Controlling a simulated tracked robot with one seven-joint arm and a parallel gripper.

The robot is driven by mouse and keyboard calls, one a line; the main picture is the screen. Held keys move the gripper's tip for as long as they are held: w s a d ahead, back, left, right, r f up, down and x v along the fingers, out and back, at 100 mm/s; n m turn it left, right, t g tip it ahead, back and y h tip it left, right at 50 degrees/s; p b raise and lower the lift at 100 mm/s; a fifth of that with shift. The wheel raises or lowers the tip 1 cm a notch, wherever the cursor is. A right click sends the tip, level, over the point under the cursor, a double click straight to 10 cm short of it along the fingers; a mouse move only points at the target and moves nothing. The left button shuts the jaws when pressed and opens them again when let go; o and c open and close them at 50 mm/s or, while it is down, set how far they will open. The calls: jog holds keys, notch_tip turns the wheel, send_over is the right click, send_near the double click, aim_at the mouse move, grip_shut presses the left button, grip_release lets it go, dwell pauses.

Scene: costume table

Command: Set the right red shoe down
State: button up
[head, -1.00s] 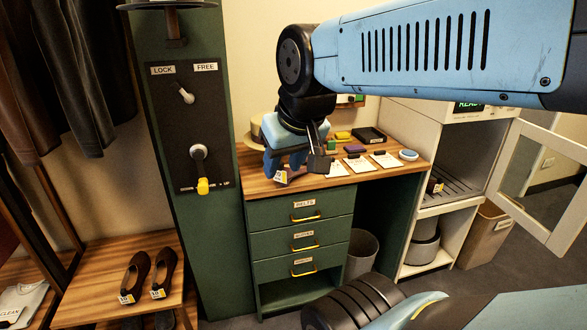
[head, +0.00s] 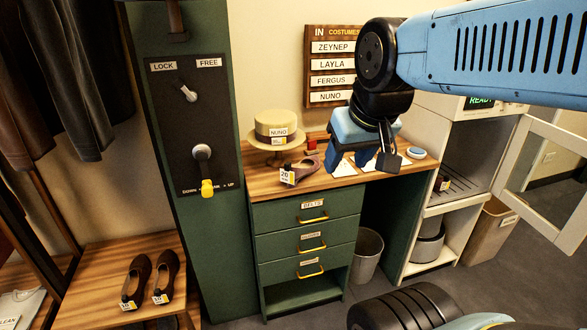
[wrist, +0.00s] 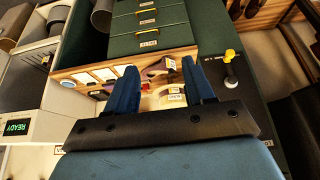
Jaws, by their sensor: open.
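A dark red shoe (head: 305,166) with a yellow and white tag lies on the wooden desk top (head: 262,186) near its front left edge. The tagged end points left and toward me. My gripper (head: 366,160) is open and empty, to the right of the shoe and apart from it. In the wrist view the shoe (wrist: 155,71) shows beyond and between the spread blue fingers (wrist: 158,80). I cannot tell from the tag whether it is a left or right shoe.
A straw hat (head: 277,125) on a stand is just behind the shoe. Cards and a round blue-rimmed item (head: 416,152) lie to the right. A cabinet door (head: 550,185) stands open at the far right. Two brown shoes (head: 151,279) sit on a low bench.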

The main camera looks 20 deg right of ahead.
jog(key=shift+o, duration=0.7)
jog(key=shift+w+d+f, duration=0.1)
jog(key=shift+w+f, duration=0.05)
jog(key=shift+f, duration=0.15)
jog(key=o, duration=0.5)
jog(key=w+d+f+n+g+h, duration=0.1)
jog(key=d+f+n+h, duration=0.1)
jog(key=w+d+f+n+g+h, duration=0.1)
jog(key=w+d+f+g+h, duration=0.1)
jog(key=w+d+f+n+g+h, duration=0.1)
jog(key=w+f+n+g+h, duration=0.1)
jog(key=f, duration=0.1)
jog(key=shift+d+f+n, duration=0.1)
jog(key=shift+d+n, duration=0.2)
jog(key=shift+d, duration=0.1)
jog(key=n+t+h, duration=0.6)
jog(key=n+t, duration=0.7)
jog(key=n, duration=1)
send_near(289, 176)
jog(key=x, duration=0.7)
jog(key=shift+w+d+f, duration=0.1)
jog(key=shift+w+d, duration=0.05)
jog(key=shift+w, duration=0.05)
jog(key=shift+x, duration=3.15)
